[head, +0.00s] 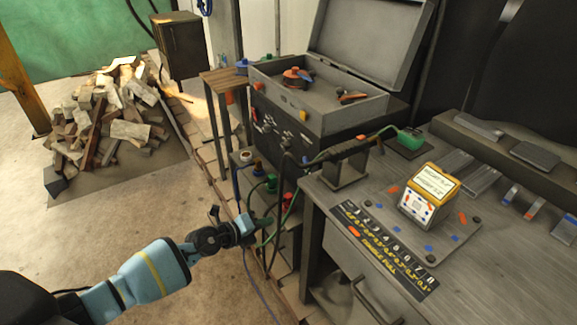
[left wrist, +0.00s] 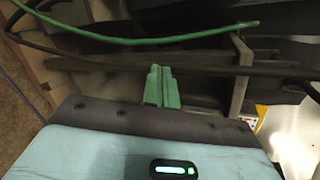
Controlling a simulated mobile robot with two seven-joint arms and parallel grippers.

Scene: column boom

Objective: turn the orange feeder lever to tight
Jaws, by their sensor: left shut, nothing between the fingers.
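An open grey case (head: 330,118) stands on a dark unit beyond the bench. Inside it lies a small orange piece with a dark part (head: 352,97), which may be the feeder lever; its setting is too small to read. A round orange-and-dark part (head: 295,77) sits to its left. My left gripper (head: 262,226) is low in front of the dark unit, below and apart from the case. In the left wrist view its green fingers (left wrist: 161,87) are together and empty. The orange lever cannot be made out in that view. My right gripper is not seen.
A green cable (left wrist: 140,40) and dark cables cross beyond my fingers in the left wrist view. A bench (head: 315,185) with a yellow-topped device (head: 428,195) stands at right. A wood pile (head: 110,115) lies at back left.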

